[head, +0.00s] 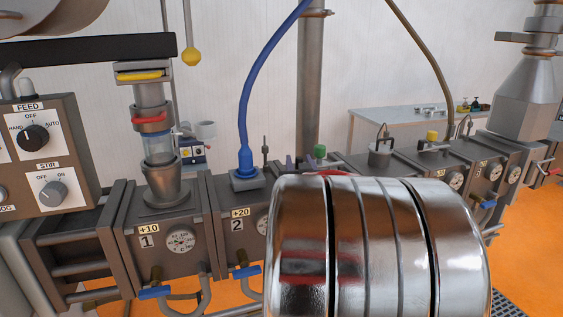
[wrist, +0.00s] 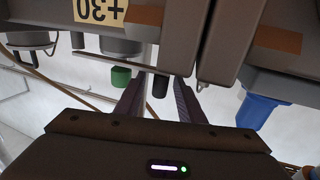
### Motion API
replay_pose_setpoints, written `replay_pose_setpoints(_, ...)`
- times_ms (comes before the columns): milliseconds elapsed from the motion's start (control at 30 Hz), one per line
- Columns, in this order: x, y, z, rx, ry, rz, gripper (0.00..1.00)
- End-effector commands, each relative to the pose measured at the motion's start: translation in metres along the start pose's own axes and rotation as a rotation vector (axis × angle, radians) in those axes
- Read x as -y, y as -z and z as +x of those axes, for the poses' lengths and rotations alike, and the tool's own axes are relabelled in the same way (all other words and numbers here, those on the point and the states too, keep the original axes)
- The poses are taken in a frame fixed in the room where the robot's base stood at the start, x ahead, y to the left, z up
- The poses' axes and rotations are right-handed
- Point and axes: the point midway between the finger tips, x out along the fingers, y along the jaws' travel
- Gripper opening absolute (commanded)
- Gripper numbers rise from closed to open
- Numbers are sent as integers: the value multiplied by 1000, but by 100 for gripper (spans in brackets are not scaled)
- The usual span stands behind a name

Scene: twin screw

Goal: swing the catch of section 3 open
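Section 3 is mostly hidden in the head view behind my shiny arm link. In the upside-down wrist view its +30 label (wrist: 101,10) shows at the top. A thin grey bar with a dark knob (wrist: 159,86), apparently the catch, lies below the housings. My gripper (wrist: 158,93) is open, with one purple finger on each side of the knob. I cannot tell whether either finger touches it. In the head view the purple fingertips of my gripper (head: 301,163) just show beside a green cap (head: 320,152), above my arm link.
The blue hose fitting (head: 245,170) on section 2 (head: 236,225) stands close by; the fitting also shows in the wrist view (wrist: 258,108). The green cap is near the left finger in the wrist view (wrist: 121,76). Further sections with gauges (head: 456,181) run off to the right.

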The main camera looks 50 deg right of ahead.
Motion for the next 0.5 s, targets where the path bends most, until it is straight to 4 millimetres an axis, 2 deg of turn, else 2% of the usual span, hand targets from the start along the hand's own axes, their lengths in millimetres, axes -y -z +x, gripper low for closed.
replay_pose_setpoints(267,0,0,1,0,1,0,35)
replay_pose_setpoints(500,1,0,1,0,1,0,18)
